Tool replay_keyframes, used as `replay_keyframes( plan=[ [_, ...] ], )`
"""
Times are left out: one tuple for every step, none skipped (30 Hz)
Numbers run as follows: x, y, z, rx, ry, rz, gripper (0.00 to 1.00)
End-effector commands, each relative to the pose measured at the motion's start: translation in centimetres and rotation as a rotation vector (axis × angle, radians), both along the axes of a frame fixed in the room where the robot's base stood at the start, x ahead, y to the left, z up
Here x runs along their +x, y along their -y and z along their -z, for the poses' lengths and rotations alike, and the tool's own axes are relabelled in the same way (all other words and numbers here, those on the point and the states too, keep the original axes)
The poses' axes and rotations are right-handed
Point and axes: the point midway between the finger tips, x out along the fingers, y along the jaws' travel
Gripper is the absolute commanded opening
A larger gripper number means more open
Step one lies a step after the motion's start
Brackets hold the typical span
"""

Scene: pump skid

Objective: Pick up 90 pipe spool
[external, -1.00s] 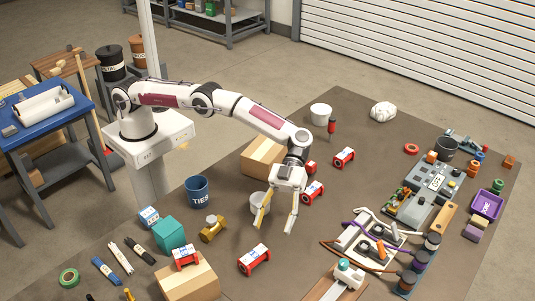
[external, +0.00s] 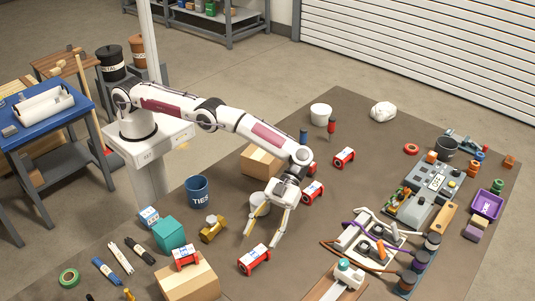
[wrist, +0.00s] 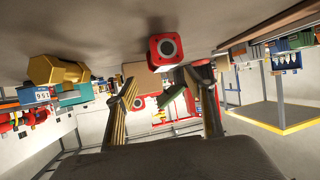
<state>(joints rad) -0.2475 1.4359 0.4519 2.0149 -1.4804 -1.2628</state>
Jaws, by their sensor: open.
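Several red pipe spools with white bands are in the external view; I cannot read their labels, so I cannot tell which is the 90. One spool (external: 254,260) lies on the brown mat just below and in front of my gripper (external: 261,243). A red square-flanged spool end (wrist: 165,50) shows near the middle top of the wrist view, beyond the open fingers (wrist: 167,82). My gripper is empty, its fingers spread and pointing down. Other spools lie on the mat to the right (external: 312,191) and farther back (external: 344,157). Another spool (external: 186,256) sits on a cardboard box.
The cardboard box (external: 190,280) and a yellow fitting (external: 212,229) are left of the near spool. A pale container (external: 260,203) stands behind my gripper. A fixture with hoses (external: 365,245) is to the right.

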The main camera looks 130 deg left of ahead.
Motion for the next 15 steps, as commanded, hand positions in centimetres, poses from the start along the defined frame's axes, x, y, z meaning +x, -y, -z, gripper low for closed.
replay_keyframes(
  plan=[
    [0.05,0.47,0.24,0.0,0.0,0.001,0.53],
    [0.1,0.66,0.36,0.0,-0.001,0.0,0.53],
    [0.16,0.91,0.49,0.0,-0.001,0.0,0.53],
    [0.2,1.06,0.58,0.0,-0.001,0.0,0.53],
    [0.22,1.18,0.65,0.0,-0.001,0.0,0.53],
    [0.25,1.31,0.7,0.0,0.0,-0.001,0.53],
    [0.26,1.37,0.73,0.0,0.0,-0.001,0.53],
    [0.26,1.39,0.74,0.0,0.0,-0.001,0.53],
    [0.28,1.41,0.74,0.0,0.0,-0.001,0.53],
    [0.28,1.41,0.74,0.0,0.0,-0.001,0.53],
    [0.28,1.4,0.73,0.0,0.0,-0.001,0.53],
    [0.28,1.4,0.73,0.0,0.0,-0.001,0.53],
    [0.27,1.39,0.72,0.0,0.0,-0.001,0.53],
    [0.28,1.39,0.73,0.0,0.0,-0.001,0.53],
    [0.28,1.39,0.72,0.0,0.0,-0.001,0.53]
  ],
)
